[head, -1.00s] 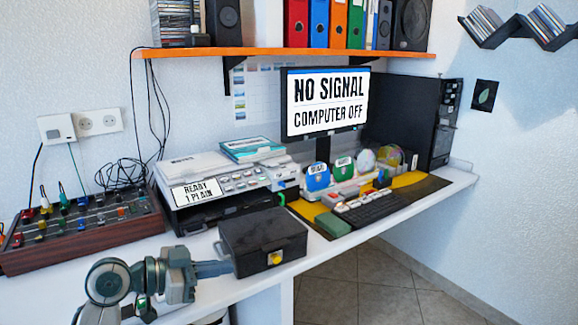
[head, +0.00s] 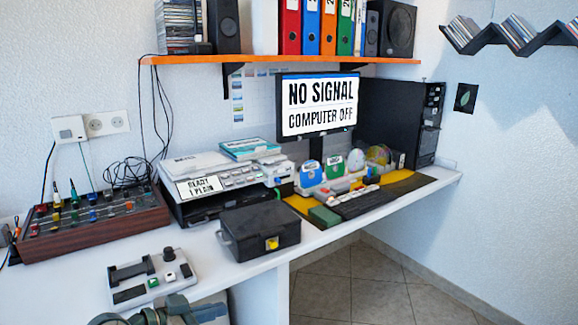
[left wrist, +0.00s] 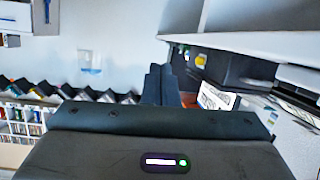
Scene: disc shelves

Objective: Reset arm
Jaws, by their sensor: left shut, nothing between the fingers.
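My left gripper shows in the left wrist view (left wrist: 158,84), with its two dark fingers together and nothing between them. In the head view only part of my left arm shows, low at the bottom left edge, below the white desk (head: 330,236). A black box with a yellow latch (head: 262,230) stands on the desk, apart from the arm. It also seems to show in the left wrist view, beyond the fingers to the right. My right gripper is not in view.
A grey device with buttons (head: 150,277) lies on the near desk. A mixer (head: 95,222), a printer (head: 215,180), a monitor (head: 318,105) and a keyboard (head: 368,202) stand behind. An orange shelf (head: 285,55) hangs above. The tiled floor (head: 370,285) at the right is clear.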

